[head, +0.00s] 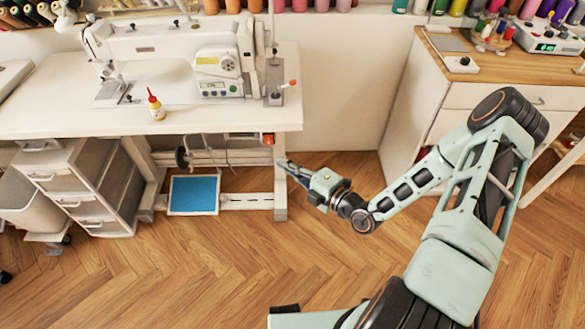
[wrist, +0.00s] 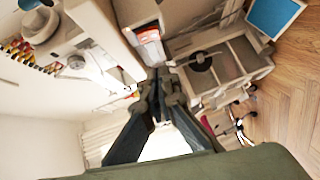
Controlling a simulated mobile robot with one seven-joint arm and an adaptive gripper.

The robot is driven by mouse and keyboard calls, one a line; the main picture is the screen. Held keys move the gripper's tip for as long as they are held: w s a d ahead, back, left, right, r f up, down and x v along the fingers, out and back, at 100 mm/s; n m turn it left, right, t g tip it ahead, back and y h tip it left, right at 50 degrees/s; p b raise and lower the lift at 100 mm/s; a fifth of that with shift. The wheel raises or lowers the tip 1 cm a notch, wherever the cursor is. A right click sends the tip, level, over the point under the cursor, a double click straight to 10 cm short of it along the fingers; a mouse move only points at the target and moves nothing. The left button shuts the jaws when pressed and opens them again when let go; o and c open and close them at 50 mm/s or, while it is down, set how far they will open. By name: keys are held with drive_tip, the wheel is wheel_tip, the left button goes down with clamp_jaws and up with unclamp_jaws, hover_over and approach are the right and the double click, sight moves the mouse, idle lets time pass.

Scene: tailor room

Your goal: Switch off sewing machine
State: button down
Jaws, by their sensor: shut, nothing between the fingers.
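The white sewing machine (head: 170,60) stands on a white table (head: 60,105), with a small lit panel on its right body. A red-orange and white switch box (head: 267,139) sits under the table's right front edge; in the wrist view the box (wrist: 150,40) is just beyond the fingertips. My gripper (head: 281,161) is shut and empty, below and slightly right of the box, near the right table leg. In the wrist view my gripper (wrist: 160,78) points toward the box and looks apart from it. Whether the switch is on or off is too small to tell.
A blue pedal (head: 194,195) lies low under the table. A drawer unit (head: 80,180) stands at the left. A wooden-topped cabinet (head: 490,75) is at the right. A yellow oil bottle (head: 156,105) stands on the table. The wooden floor in front is clear.

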sight(267, 143)
drive_tip(key=w+a+f+b, duration=0.1)
drive_tip(key=w+a, duration=0.2)
drive_tip(key=w, duration=0.4)
drive_tip(key=shift+w+a, duration=0.2)
drive_tip(key=shift+w, duration=0.1)
drive_tip(key=shift+f, duration=0.1)
drive_tip(key=shift+w+f+b, duration=0.2)
drive_tip(key=shift+f+b, duration=0.2)
drive_tip(key=shift+b, duration=0.35)
drive_tip(key=shift+w+r+n+t, duration=0.15)
drive_tip(key=shift+r+n+t, duration=0.1)
drive_tip(key=shift+n+t, duration=0.05)
